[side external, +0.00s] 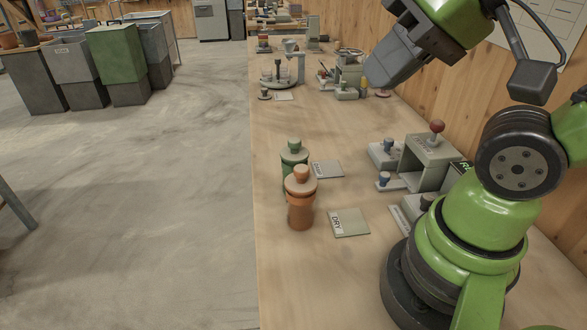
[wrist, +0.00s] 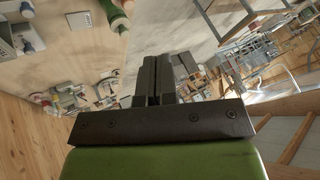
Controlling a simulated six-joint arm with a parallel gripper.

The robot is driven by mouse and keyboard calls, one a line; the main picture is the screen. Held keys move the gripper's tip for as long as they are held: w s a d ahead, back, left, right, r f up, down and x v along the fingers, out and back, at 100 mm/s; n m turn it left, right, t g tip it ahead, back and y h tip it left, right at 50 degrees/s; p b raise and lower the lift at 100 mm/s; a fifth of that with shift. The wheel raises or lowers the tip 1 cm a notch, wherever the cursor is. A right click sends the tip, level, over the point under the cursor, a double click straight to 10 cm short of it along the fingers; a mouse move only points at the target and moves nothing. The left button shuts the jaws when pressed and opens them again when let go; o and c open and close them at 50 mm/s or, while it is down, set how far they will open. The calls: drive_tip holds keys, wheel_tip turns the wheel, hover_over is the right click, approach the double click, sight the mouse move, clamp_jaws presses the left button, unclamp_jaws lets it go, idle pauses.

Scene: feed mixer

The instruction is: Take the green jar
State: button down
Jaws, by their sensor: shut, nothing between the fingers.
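In the wrist view, a green jar shape (wrist: 117,20) shows at the top edge, cut off by the frame. My gripper (side external: 374,82) is up in the air to the right of the jars and well above the bench, apart from both. In the wrist view its dark fingers (wrist: 160,62) are together, with nothing held.
A card marked DRY (side external: 352,223) and another card (side external: 327,169) lie right of the jars. A grey lever device with a red knob (side external: 433,158) stands farther right, near the wooden wall. More apparatus (side external: 286,70) stands at the back. The bench's left edge is close to the jars.

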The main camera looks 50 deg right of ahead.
drive_tip(key=shift+c, duration=0.8)
unclamp_jaws()
drive_tip(key=m+t+y, duration=0.4)
drive_tip(key=m+t, duration=0.1)
drive_tip(key=m, duration=2.1)
approach(294, 162)
drive_tip(key=w+d+f, duration=0.2)
drive_tip(key=d, duration=0.1)
drive_tip(key=x, duration=1)
drive_tip(key=shift+s+a+f, duration=0.1)
drive_tip(key=shift+s+a, duration=0.05)
drive_tip(key=shift+a, duration=0.15)
